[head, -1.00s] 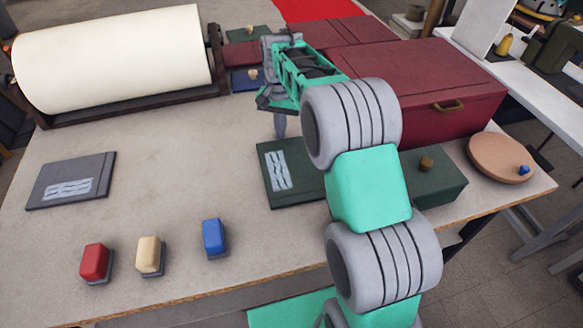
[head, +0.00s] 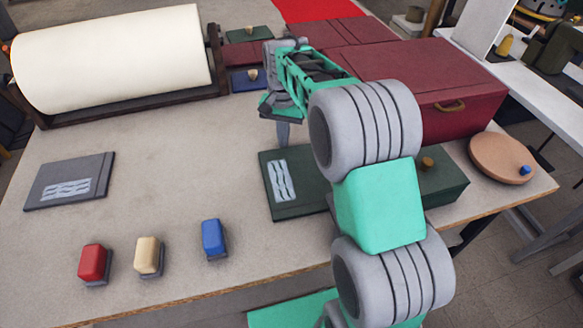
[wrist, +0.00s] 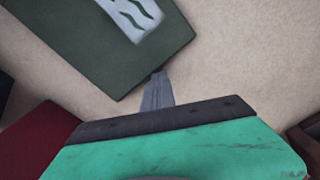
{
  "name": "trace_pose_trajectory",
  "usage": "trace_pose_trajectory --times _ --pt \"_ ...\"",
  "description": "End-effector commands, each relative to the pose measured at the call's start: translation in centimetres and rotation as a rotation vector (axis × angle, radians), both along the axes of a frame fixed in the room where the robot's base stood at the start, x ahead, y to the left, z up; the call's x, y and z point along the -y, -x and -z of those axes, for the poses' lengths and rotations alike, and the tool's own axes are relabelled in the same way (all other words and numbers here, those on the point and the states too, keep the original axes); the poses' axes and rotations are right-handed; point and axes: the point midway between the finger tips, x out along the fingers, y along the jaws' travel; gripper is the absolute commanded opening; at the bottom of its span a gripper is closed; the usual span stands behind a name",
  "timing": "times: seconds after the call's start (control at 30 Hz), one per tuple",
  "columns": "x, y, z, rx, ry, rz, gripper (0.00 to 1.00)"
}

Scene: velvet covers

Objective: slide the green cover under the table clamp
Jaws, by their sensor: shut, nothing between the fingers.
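The green cover (head: 308,206) is a flat dark green panel with a pale wavy-lined label. It lies on the table left of my arm, its right part hidden behind the arm. It fills the upper left of the wrist view (wrist: 85,45). My gripper (head: 283,143) points down at the cover's back edge. Its fingers are shut and empty. In the wrist view the fingertips (wrist: 158,78) meet the cover's edge and seem to touch it. I cannot make out a table clamp; my arm hides part of the table.
A grey cover (head: 50,172) lies at left. Red (head: 93,262), cream (head: 148,256) and blue (head: 213,238) blocks stand near the front edge. A white roll (head: 110,65), dark red box (head: 430,85), green box (head: 447,184) and round board (head: 495,160) surround open table.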

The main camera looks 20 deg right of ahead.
Motion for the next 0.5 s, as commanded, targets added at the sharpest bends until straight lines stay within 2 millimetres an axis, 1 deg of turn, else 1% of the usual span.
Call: trace_pose_trajectory --times 0.5 --pt "0.0 1.7 0.1 -0.001 0.0 0.0 0.0"
